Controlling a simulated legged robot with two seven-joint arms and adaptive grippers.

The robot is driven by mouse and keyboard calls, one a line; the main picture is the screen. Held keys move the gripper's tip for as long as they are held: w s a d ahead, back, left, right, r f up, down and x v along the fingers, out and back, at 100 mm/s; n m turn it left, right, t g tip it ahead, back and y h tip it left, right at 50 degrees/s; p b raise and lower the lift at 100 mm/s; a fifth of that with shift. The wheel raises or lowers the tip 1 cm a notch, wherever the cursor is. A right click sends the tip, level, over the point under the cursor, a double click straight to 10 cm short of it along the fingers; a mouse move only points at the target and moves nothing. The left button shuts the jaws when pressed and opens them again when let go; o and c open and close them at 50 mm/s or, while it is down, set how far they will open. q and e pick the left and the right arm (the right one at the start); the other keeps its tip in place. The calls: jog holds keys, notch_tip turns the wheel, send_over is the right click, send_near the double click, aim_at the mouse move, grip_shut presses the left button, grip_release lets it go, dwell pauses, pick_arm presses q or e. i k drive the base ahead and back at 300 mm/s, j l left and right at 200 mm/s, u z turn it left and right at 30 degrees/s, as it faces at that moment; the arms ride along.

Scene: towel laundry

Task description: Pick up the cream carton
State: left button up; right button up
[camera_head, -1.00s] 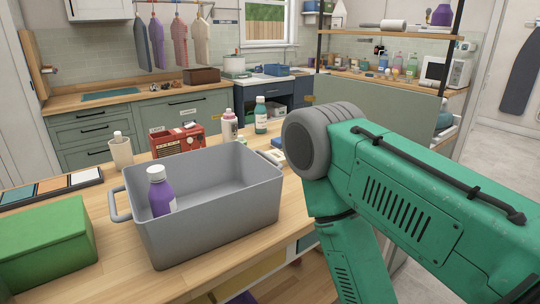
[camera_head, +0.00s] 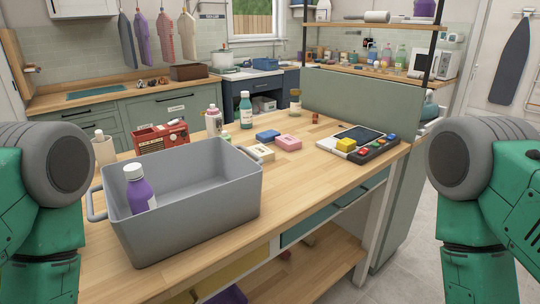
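A small cream carton (camera_head: 261,152) lies flat on the wooden table, just behind the right part of the grey bin's back rim. A blue box (camera_head: 267,136) lies behind it and a pink box (camera_head: 288,143) lies to its right, very close. The bin's rim may hide a little of the carton's near side. My two green arms show at the left and right edges of the picture. Neither gripper is in view, and nothing of mine is seen near the carton.
The grey bin (camera_head: 217,205) holds a purple bottle (camera_head: 139,188). A red radio (camera_head: 160,137), a pale bottle (camera_head: 213,120) and a teal bottle (camera_head: 246,110) stand behind it. A device with coloured buttons (camera_head: 375,148) lies at right. The table front right of the bin is clear.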

aim_at(265, 153)
jog(key=i+l+u, duration=0.1)
jog(key=l, duration=0.25)
jog(key=i+l+u, duration=0.1)
jog(key=i+l, duration=0.2)
jog(key=i+l+u, duration=0.1)
jog(key=l, duration=0.3)
jog(key=i, duration=0.1)
